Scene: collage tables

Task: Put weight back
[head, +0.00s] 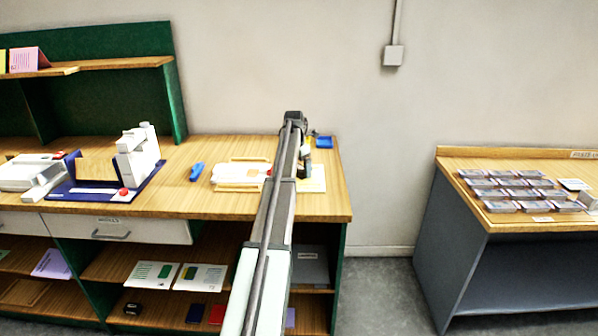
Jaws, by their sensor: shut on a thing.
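My arm reaches away over the wooden workbench (215,205). My gripper (305,158) is at its far end, low over a pale board (316,183) near the bench's right end. The gripper is small, dark and partly covered by my arm. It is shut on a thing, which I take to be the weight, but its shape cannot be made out. A light wooden frame or tray (238,185) lies just left of my arm.
A blue item (196,172) lies on the bench left of the wooden frame. A white device on a blue base (135,160) stands farther left. Shelves below hold papers (200,276). A separate grey table (475,225) with several stacks stands right, across a floor gap.

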